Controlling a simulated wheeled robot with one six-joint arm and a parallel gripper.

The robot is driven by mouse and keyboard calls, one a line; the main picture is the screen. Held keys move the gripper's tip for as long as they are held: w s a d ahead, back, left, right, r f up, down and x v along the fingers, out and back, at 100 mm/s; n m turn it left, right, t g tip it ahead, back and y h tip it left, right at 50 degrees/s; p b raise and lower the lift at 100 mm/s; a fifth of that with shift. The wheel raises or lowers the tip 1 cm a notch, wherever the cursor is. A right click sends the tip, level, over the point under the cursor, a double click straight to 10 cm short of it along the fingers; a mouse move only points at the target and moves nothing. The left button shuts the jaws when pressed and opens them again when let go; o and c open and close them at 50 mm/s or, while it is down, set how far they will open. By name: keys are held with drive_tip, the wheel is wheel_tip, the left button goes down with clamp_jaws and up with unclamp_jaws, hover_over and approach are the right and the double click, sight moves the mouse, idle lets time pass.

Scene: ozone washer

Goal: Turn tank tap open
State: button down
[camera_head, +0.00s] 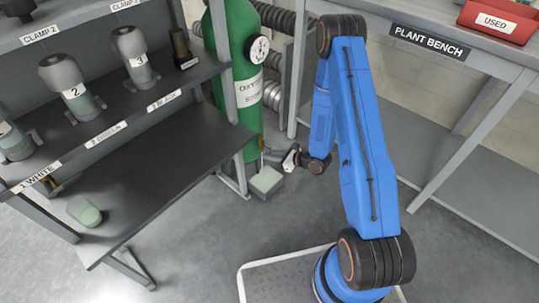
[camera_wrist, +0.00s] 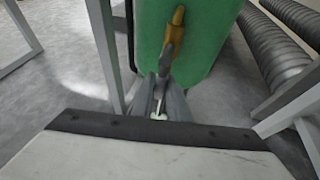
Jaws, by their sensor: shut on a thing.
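The green tank (camera_head: 238,75) stands upright between the dark shelf unit and the plant bench, with a round gauge on its upper front. Its lower part fills the upper middle of the wrist view (camera_wrist: 200,45). The tank tap shows there as a yellow piece (camera_wrist: 178,16) with a grey-brown lever (camera_wrist: 172,40) hanging below it. My gripper (camera_wrist: 164,98) is shut on the tap's lower end, in front of the tank. In the head view my gripper (camera_head: 268,158) is small beside the tank's base, and the grip itself is too small to make out.
The plant bench (camera_head: 460,50) with a red tray (camera_head: 500,20) is at right. Ribbed hoses (camera_wrist: 272,60) run beside the tank.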

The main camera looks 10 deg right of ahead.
drive_tip(key=c, duration=1.7)
unclamp_jaws()
drive_tip(key=shift+d, duration=0.1)
drive_tip(key=v, duration=1.7)
drive_tip(key=shift+s+r, duration=0.15)
drive_tip(key=shift+r, duration=0.05)
